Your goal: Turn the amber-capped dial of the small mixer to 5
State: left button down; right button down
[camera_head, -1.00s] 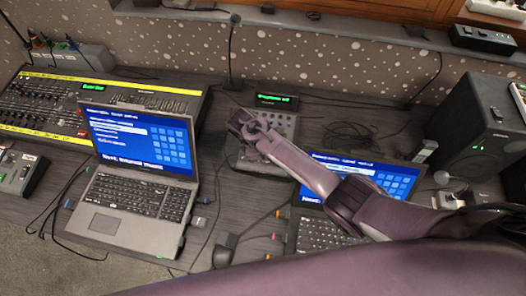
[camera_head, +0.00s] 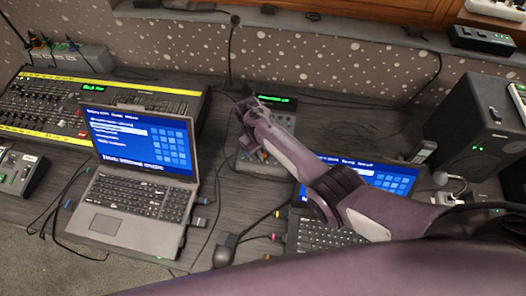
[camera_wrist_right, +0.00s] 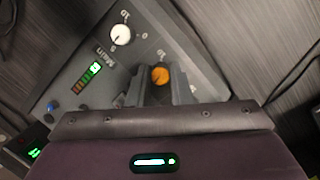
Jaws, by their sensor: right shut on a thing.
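The small mixer (camera_head: 258,163) is a grey box on the desk between the two laptops, largely covered by my right arm in the head view. In the right wrist view its grey panel (camera_wrist_right: 185,42) fills much of the picture. The amber-capped dial (camera_wrist_right: 160,72) stands between the fingertips of my right gripper (camera_wrist_right: 161,82), which is shut on it. The dial's scale and pointer cannot be read there. In the head view my right gripper (camera_head: 246,106) is over the mixer's far part. My left gripper is not in view.
A white-capped dial (camera_wrist_right: 120,34) is close by on the panel, with a green level meter (camera_wrist_right: 87,77). A small green-lit display (camera_head: 277,100) stands behind the mixer. Laptops stand left (camera_head: 140,150) and right (camera_head: 385,178); a black speaker (camera_head: 485,125) is at right.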

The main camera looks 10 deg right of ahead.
jog(key=shift+m, duration=0.6)
jog(key=c, duration=1.3)
grip_release()
jog(key=p+v, duration=0.5)
jog(key=v, duration=0.2)
jog(key=shift+w+r, duration=0.1)
jog(key=shift+r, duration=0.25)
